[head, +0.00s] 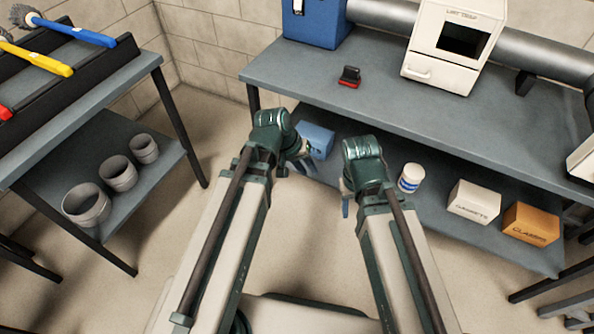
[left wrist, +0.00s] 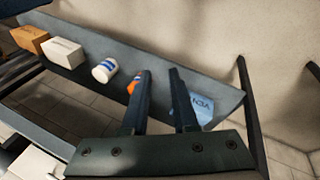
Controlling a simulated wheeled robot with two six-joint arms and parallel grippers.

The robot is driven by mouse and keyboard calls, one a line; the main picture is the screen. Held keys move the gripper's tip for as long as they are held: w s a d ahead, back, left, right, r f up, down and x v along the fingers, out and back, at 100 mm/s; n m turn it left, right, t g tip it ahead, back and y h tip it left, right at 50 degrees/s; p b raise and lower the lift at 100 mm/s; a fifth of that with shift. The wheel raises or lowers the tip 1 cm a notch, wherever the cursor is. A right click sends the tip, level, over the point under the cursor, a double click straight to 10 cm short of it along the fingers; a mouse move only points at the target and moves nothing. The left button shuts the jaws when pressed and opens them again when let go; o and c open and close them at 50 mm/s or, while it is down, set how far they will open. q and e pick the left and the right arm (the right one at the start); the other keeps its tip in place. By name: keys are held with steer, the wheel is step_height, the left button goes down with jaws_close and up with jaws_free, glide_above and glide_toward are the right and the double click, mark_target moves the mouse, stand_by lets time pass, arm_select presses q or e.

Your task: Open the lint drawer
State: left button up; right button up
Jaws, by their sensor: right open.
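The white lint trap (head: 455,40) stands on the back bench, with a dark square opening in its front. Its lint drawer (head: 430,70) is the low front panel with a small handle at the left; it looks flush with the housing. My left gripper (head: 302,163) is in front of the bench, low and left of the lint trap, mostly hidden by its own wrist. In the left wrist view its two fingers (left wrist: 160,98) are apart with nothing between them. My right gripper (head: 346,203) is also low in front of the bench, open and clear of the drawer.
The lower shelf holds a blue box (head: 318,138), a white jar (head: 411,178), a white box (head: 474,203) and an orange box (head: 531,223). A grey duct (head: 540,55) runs behind.

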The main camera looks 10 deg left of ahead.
arm_select(q)
steer(key=shift+s+a+f+y, duration=0.2)
steer(key=shift+s+a+y, duration=0.15)
steer(key=shift+a, duration=0.35)
steer(key=shift+s+a+f+y, duration=0.15)
steer(key=shift+s+a+y, duration=0.15)
steer(key=shift+a, duration=0.35)
arm_select(e)
steer(key=shift+r, duration=0.1)
arm_select(q)
steer(key=shift+w, duration=0.1)
